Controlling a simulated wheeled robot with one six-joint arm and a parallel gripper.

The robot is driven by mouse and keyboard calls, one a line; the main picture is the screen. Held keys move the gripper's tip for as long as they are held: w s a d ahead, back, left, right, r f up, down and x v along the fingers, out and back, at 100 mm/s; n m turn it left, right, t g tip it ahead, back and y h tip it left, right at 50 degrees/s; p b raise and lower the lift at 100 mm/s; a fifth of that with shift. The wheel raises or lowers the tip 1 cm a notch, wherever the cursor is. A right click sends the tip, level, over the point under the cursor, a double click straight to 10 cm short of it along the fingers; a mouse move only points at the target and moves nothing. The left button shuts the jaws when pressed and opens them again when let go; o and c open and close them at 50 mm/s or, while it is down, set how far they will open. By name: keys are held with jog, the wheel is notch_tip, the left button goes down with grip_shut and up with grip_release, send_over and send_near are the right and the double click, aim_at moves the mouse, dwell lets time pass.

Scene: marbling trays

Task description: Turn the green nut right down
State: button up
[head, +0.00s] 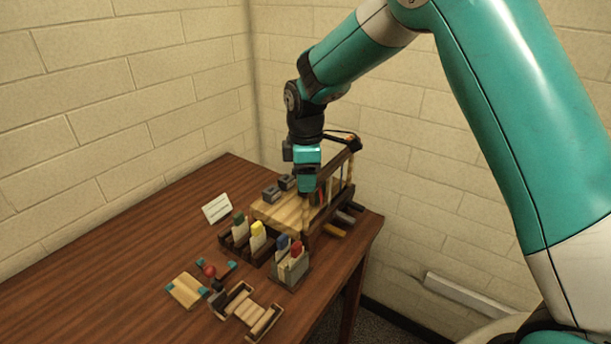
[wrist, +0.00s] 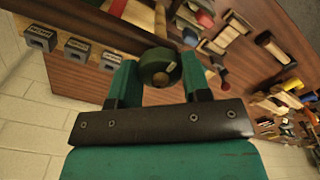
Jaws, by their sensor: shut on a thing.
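The green nut (wrist: 158,67) is a dark round piece with a hole or stud end at its middle, seen in the wrist view. My gripper (wrist: 159,80) has a teal finger on each side of it and is shut on it. The dark wooden bar (wrist: 85,25) runs just beyond the nut. In the head view my gripper (head: 307,186) points down at the wooden frame (head: 340,180) at the table's back right. There the fingers and arm hide the nut. How far down it sits on its thread cannot be told.
Grey labelled blocks (wrist: 76,48) stand beside the bar. On the table (head: 150,235) are a white card (head: 217,208), a holder with blue and red-topped pieces (head: 291,273), a red ball (head: 209,270) and small wooden trays (head: 186,291). The table's left part is clear.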

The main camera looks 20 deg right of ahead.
jog(key=shift+w+d+r+n, duration=0.1)
jog(key=shift+r+n, duration=0.1)
jog(key=shift+n, duration=0.5)
jog(key=o, duration=0.9)
jog(key=shift+f, duration=0.1)
notch_tip(320, 180, up, 18)
jog(key=b, duration=0.3)
jog(key=shift+f, duration=0.25)
jog(key=s+a+f+m+y, duration=0.1)
jog(key=s+f+m, duration=0.1)
jog(key=s, duration=0.8)
jog(key=s+a+f+m+y, duration=0.1)
jog(key=s+a+f+m, duration=0.1)
jog(key=s, duration=0.8)
jog(key=s+a+f+m+y, duration=0.2)
jog(key=s+f+m, duration=0.2)
jog(key=s, duration=0.7)
jog(key=shift+s+m, duration=0.1)
jog(key=shift+m, duration=0.6)
